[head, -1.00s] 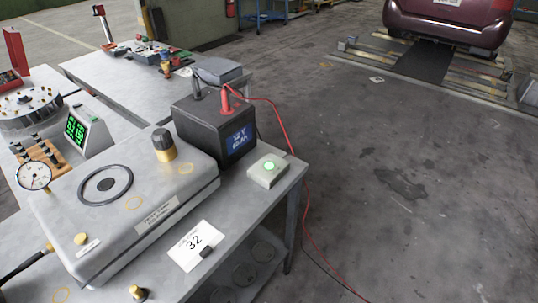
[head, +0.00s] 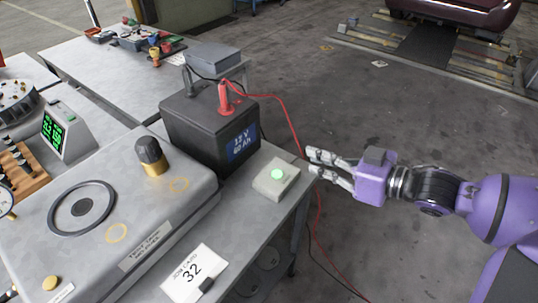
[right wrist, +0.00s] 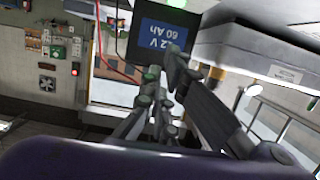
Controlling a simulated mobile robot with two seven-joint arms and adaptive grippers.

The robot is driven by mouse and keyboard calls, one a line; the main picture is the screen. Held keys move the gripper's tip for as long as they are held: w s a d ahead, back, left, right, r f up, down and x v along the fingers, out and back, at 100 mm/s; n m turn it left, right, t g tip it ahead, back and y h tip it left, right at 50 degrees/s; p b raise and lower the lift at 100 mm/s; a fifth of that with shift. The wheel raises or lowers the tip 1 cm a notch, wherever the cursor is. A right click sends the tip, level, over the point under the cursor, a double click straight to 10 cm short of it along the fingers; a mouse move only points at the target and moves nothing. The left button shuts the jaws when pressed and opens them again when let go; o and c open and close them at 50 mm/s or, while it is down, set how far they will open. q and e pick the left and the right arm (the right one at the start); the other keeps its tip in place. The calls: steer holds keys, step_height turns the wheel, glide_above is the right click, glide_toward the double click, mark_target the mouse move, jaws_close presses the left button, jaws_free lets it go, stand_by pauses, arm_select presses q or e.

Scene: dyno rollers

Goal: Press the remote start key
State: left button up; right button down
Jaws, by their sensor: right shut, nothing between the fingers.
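The remote start key appears to be a small pale box with a lit green round button (head: 278,174). It sits on the right edge of the grey metal bench, beside the black battery. My right gripper (head: 313,162) is just right of the box, apart from it in the head view, with its fingertips pointing left toward it. It is shut and empty. My left gripper is not in view.
The black battery (head: 210,128) with a red terminal stands behind the box. A red cable (head: 284,122) runs off it and down past the bench edge near my gripper. A grey metal case (head: 125,205) and a card marked 32 (head: 194,274) lie left. Open floor lies right.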

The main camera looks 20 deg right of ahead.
glide_above(284, 176)
steer(key=shift+s+d+f+b, duration=0.1)
steer(key=shift+f+b, duration=0.15)
steer(key=shift+f, duration=0.25)
steer(key=shift+s+d+f+b, duration=0.1)
steer(key=shift+f+b, duration=0.1)
steer(key=shift+f, duration=0.25)
steer(key=f, duration=0.3)
steer(key=shift+w+a+f, duration=0.15)
steer(key=shift+w+a, duration=0.1)
steer(key=shift+f, duration=0.45)
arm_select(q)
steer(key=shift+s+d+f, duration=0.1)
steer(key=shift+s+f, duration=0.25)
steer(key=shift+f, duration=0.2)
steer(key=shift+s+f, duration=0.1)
